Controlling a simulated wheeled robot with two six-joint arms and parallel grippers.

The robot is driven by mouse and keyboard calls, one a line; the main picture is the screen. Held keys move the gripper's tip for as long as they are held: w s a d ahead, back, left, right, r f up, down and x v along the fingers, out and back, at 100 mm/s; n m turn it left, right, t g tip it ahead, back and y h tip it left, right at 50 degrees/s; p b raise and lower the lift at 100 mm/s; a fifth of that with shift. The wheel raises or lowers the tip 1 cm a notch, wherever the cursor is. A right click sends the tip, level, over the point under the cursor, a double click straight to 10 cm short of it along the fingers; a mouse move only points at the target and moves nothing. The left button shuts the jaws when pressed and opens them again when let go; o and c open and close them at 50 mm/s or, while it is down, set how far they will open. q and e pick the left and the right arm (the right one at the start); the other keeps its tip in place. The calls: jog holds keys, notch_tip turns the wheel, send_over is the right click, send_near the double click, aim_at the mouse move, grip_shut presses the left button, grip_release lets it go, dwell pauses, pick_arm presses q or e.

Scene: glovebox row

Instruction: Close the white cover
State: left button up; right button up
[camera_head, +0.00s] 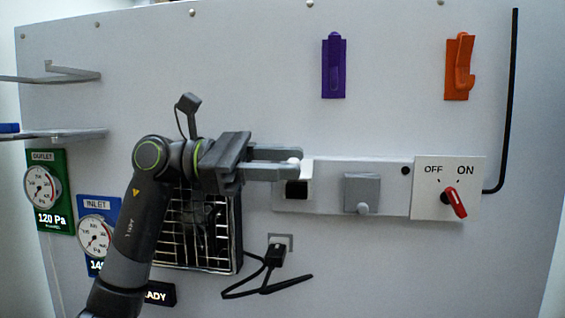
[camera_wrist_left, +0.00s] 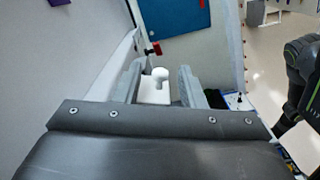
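The white cover (camera_head: 307,170) is on the grey wall strip. It appears raised, with the dark socket opening (camera_head: 297,189) showing below it. My left gripper (camera_head: 298,164) is at the cover, its fingers reaching in from the left and hiding part of it. In the left wrist view the white cover (camera_wrist_left: 150,94) and its round knob (camera_wrist_left: 160,75) lie between the two fingers of my left gripper (camera_wrist_left: 161,69). The fingers are open, with gaps visible on both sides of the knob. My right gripper is not in view.
Further right is an OFF/ON plate with a red switch (camera_head: 454,202). A fan grille (camera_head: 190,240) and a black plug (camera_head: 273,256) with cable are below. Purple (camera_head: 334,66) and orange (camera_head: 459,68) hooks hang above.

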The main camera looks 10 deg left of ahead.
pick_arm(q)
jog(key=a+b, duration=0.3)
jog(key=a, duration=0.9)
jog(key=shift+r, duration=0.1)
